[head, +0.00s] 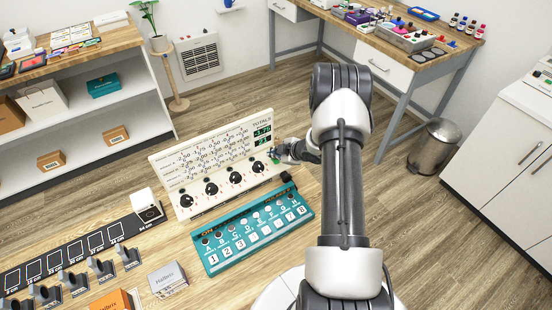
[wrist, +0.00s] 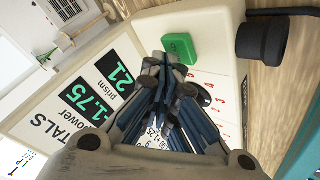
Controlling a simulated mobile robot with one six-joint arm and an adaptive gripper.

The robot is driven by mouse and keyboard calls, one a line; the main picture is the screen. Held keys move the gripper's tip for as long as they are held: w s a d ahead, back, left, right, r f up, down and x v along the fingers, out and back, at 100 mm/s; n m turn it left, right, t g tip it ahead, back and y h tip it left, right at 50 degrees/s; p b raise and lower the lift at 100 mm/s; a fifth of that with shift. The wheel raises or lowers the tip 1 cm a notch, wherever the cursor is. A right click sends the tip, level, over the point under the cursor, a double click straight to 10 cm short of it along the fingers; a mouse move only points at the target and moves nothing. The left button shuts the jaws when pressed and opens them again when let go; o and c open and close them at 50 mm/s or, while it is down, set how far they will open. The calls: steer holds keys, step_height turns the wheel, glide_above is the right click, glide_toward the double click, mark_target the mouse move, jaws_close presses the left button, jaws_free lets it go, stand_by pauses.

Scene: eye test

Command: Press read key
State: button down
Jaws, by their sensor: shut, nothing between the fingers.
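A cream panel (head: 163,166) marked TOTALS stands tilted on the bench, with rows of numbers, black dials and two small displays. A green key (wrist: 180,47) sits at the panel's edge beside the displays in the wrist view; its marking is too small to read. The key shows only slightly in the head view (head: 274,155), by my gripper. My gripper (wrist: 166,68) is shut and empty, its fingertips right by the green key's near edge. I cannot tell whether they touch it. The displays read -1.75 (wrist: 92,104) and 21 (wrist: 121,76).
A teal board (head: 216,262) with lettered and numbered keys lies in front of the panel. A black round part (wrist: 262,40) stands close beside the key. A black strip (head: 70,252) with framed slots lies at left. Floor shows behind the panel.

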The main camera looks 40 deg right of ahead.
mark_target(275, 160)
steer(key=shift+r, duration=0.1)
steer(key=shift+r+p, duration=2.25)
steer(key=shift+r, duration=0.65)
